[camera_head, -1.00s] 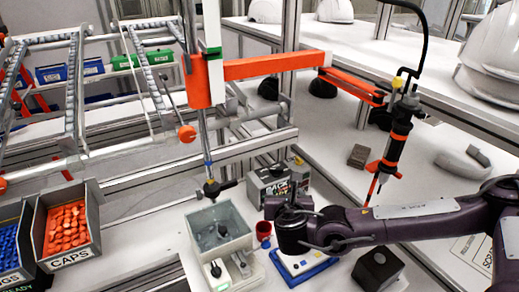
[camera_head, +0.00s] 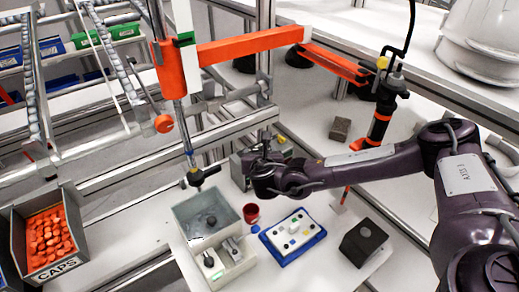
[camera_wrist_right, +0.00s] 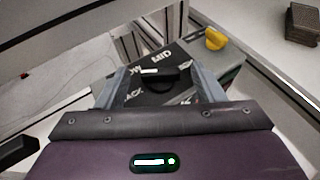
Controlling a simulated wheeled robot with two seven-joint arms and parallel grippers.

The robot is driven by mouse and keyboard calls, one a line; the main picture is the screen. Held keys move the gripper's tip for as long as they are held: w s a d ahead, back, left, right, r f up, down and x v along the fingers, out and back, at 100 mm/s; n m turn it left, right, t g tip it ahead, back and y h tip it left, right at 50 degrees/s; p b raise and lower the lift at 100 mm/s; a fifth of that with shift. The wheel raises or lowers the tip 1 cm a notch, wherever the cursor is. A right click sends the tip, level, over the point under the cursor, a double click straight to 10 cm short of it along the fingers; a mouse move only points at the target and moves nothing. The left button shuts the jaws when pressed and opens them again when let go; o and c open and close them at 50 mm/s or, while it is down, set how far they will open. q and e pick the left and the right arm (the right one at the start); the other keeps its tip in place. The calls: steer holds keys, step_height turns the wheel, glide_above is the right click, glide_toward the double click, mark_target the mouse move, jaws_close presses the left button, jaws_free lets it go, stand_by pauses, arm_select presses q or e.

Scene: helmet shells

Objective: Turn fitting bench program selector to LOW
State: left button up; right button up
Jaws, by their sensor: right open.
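The program selector is a box with a dark top plate (camera_wrist_right: 152,100) printed with MID and partly covered words; its dark knob (camera_wrist_right: 160,82) carries a white pointer mark. In the wrist view my right gripper (camera_wrist_right: 161,86) is open, with one grey finger on each side of the knob. I cannot tell whether the fingers touch it. The pointer's exact setting is unclear. In the head view the selector box (camera_head: 238,168) is mostly hidden behind my right gripper (camera_head: 254,160). My left gripper is not in view.
A yellow knob (camera_wrist_right: 215,39) sits at the box's far side. A grey bin (camera_head: 184,217), a red cup (camera_head: 251,213), a blue-edged panel (camera_head: 278,255) and a black box (camera_head: 362,243) stand nearby. An orange arm with a hanging tool (camera_head: 380,122) is behind my right arm.

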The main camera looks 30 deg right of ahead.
steer(key=c, duration=1)
steer(key=shift+w+a+r+m+g+h+p, duration=0.1)
steer(key=shift+a+m+g+h+p, duration=0.15)
steer(key=shift+m+h, duration=0.35)
steer(key=shift+a+m+g+h+p, duration=0.1)
steer(key=shift+m+g+h+p, duration=0.2)
steer(key=shift+m+h, duration=0.3)
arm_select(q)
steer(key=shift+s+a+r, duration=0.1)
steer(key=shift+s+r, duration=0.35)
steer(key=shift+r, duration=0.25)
arm_select(e)
steer(key=shift+w+m+g+h, duration=0.15)
steer(key=shift+m+g+h, duration=0.8)
steer(key=shift+m+h, duration=0.25)
steer(key=o, duration=1)
